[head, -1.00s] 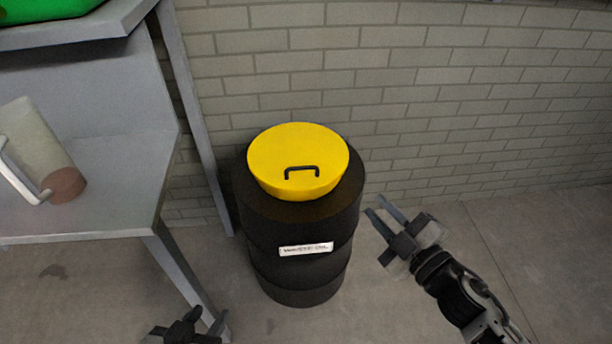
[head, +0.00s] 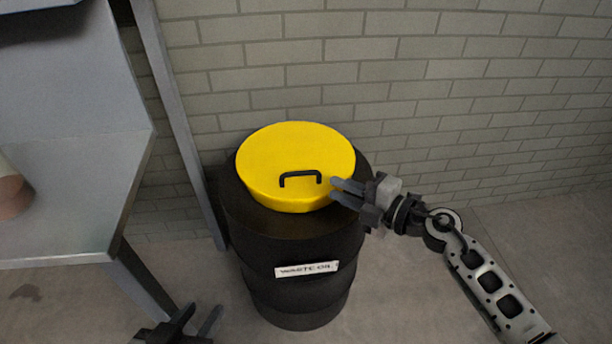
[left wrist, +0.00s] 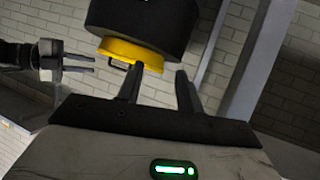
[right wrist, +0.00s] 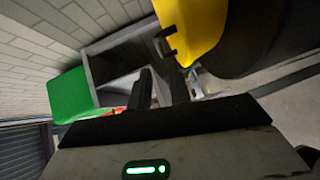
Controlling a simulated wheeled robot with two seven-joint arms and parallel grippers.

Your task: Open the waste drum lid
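The black waste drum (head: 295,245) stands on the floor against the brick wall, labelled "WASTE OIL". Its yellow lid (head: 290,150) sits on top, closed, with a black bar handle (head: 300,177) near its front edge. My right gripper (head: 338,190) is at the lid's right rim, its fingers pointing left toward the handle, apart from it and empty. In the right wrist view the lid (right wrist: 190,25) and handle (right wrist: 166,42) are up and right of the fingers. My left gripper (head: 200,325) is low in front of the drum, open and empty; the drum shows upside down in the left wrist view (left wrist: 160,20).
A grey metal table (head: 70,200) stands left of the drum, its leg close to the drum's side. A cylinder with a reddish-brown end (head: 12,190) lies on it, cut by the frame edge. The floor right of the drum is free.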

